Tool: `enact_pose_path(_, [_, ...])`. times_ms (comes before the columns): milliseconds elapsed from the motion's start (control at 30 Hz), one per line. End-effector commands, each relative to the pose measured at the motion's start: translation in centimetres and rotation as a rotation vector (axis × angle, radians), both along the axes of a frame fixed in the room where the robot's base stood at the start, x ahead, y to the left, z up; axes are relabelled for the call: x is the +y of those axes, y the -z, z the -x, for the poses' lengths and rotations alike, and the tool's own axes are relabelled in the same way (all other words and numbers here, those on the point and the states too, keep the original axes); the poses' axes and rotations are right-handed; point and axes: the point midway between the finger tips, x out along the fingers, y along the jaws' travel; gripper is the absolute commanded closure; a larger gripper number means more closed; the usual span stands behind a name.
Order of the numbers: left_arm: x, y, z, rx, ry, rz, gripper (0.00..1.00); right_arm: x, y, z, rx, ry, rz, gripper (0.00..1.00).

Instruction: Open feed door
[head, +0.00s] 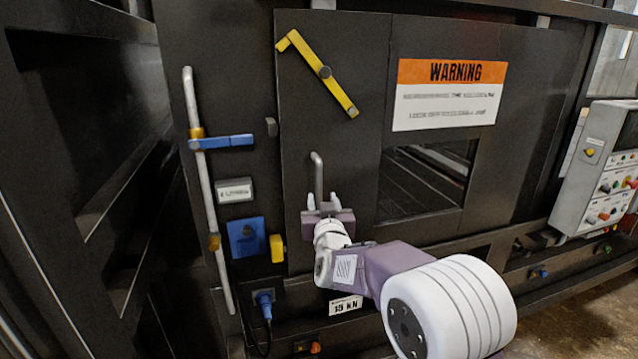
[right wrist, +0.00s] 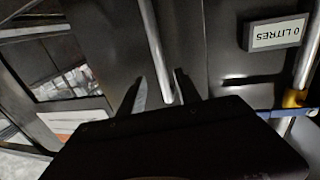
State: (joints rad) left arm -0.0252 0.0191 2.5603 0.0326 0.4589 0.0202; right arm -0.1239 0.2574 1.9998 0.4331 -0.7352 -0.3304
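The feed door (head: 345,150) is a dark panel with a window and an orange-and-white warning sign (head: 447,95); it looks shut. A yellow latch bar (head: 325,75) lies diagonally across its upper left. A grey vertical door handle (head: 318,175) sticks out below it. My right gripper (head: 322,198) is at the handle's lower part. In the right wrist view, the handle (right wrist: 153,45) runs between the two fingers of my right gripper (right wrist: 160,82), with a gap visible on each side. The fingers are apart, not clamped on it. My left gripper is not in view.
A long grey rod (head: 207,190) with a blue lever (head: 222,142) stands left of the door. A litre display (head: 234,190), a blue box (head: 246,238) and a yellow block (head: 277,248) sit beside it. A control panel (head: 595,170) is at the right.

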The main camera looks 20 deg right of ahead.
Motion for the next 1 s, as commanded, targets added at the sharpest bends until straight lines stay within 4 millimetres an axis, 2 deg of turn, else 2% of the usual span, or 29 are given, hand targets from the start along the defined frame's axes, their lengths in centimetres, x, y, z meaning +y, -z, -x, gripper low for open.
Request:
enact_pose_path(33, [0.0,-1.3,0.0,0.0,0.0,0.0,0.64,-0.3,-0.5,-1.1,0.004,0.003,0.0,0.6])
enact_pose_path(100, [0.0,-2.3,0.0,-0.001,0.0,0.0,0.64,-0.5,-0.6,-2.6,0.004,0.002,0.0,0.6])
enact_pose_path(300, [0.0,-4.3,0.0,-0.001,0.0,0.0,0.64,-1.1,-0.5,-6.1,0.003,0.001,0.0,0.6])
enact_pose_path(433, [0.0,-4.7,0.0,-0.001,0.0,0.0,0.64,-1.2,-0.2,-7.1,0.001,0.001,0.0,0.6])
enact_pose_path(667, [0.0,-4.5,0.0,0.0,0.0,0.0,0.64,-1.2,0.0,-7.2,0.0,0.0,0.0,0.6])
enact_pose_path(700, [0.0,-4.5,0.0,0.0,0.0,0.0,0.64,-1.2,0.0,-7.2,0.001,0.0,0.0,0.63])
enact_pose_path(833, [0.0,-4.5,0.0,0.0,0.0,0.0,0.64,-1.2,0.0,-7.2,0.001,0.0,0.0,0.99])
enact_pose_path(1000, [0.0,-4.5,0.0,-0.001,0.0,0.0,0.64,-1.2,0.0,-7.2,0.001,0.0,0.001,1.0])
